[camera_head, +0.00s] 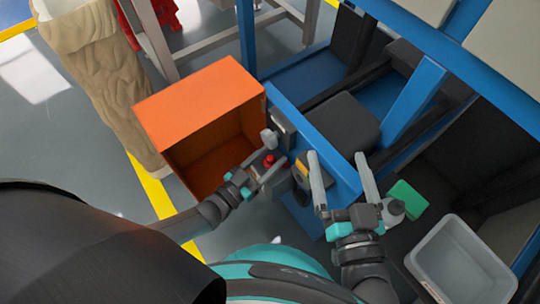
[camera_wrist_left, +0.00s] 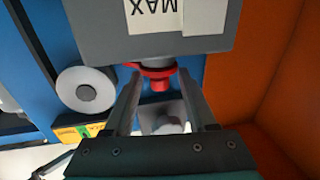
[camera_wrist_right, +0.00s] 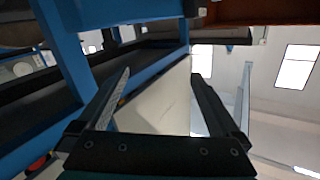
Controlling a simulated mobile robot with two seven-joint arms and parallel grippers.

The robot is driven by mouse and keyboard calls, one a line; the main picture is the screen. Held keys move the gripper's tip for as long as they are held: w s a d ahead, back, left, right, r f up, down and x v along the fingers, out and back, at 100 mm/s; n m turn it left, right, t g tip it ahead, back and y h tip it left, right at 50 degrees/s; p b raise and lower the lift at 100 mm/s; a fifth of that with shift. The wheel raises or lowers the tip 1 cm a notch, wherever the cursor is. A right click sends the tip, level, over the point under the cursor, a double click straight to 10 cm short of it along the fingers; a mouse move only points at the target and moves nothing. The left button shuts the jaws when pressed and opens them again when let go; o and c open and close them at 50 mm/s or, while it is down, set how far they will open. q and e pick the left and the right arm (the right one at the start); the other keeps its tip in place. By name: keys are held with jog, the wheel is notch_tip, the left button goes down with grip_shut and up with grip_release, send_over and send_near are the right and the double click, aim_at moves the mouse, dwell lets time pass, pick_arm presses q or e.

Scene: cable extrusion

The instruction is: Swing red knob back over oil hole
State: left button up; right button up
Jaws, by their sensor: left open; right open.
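The red knob (camera_head: 269,160) is at the front of the blue machine, beside the orange bin. In the left wrist view the red knob (camera_wrist_left: 157,74) hangs just below a grey block (camera_wrist_left: 150,45) with a white label reading MAX upside down. My left gripper (camera_head: 270,175) is open, and its fingertips (camera_wrist_left: 158,82) stand on either side of the knob's lower part. I cannot tell whether they touch it. I cannot make out the oil hole. My right gripper (camera_head: 338,157) is open and empty over the blue machine edge; its spread fingers (camera_wrist_right: 160,76) show in the right wrist view.
The orange bin (camera_head: 200,105) stands close to the left of my left gripper. A yellow-and-black part (camera_head: 302,168) sits between the grippers. A green block (camera_head: 408,197) and a grey tub (camera_head: 460,262) are at the right. A pale round disc (camera_wrist_left: 86,90) is left of the knob.

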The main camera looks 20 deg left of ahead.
aim_at(350, 183)
pick_arm(q)
jog(key=shift+s+a, duration=0.1)
jog(key=shift+s, duration=0.05)
jog(key=shift+s+a, duration=0.1)
jog(key=shift+s, duration=0.1)
pick_arm(e)
jog(key=d+f+g+h+p, duration=0.1)
jog(key=g, duration=0.1)
jog(key=w+d+f+g+h+p, duration=0.1)
jog(key=d+g, duration=0.1)
jog(key=g, duration=0.1)
jog(key=shift+d+f+n+p, duration=0.2)
jog(key=shift+f+n+p, duration=0.15)
jog(key=shift+n+p, duration=0.05)
pick_arm(q)
jog(key=v, duration=1.4)
jog(key=shift+s, duration=0.2)
pick_arm(e)
jog(key=shift+s+d+f, duration=0.1)
pick_arm(q)
jog(key=shift+s, duration=0.1)
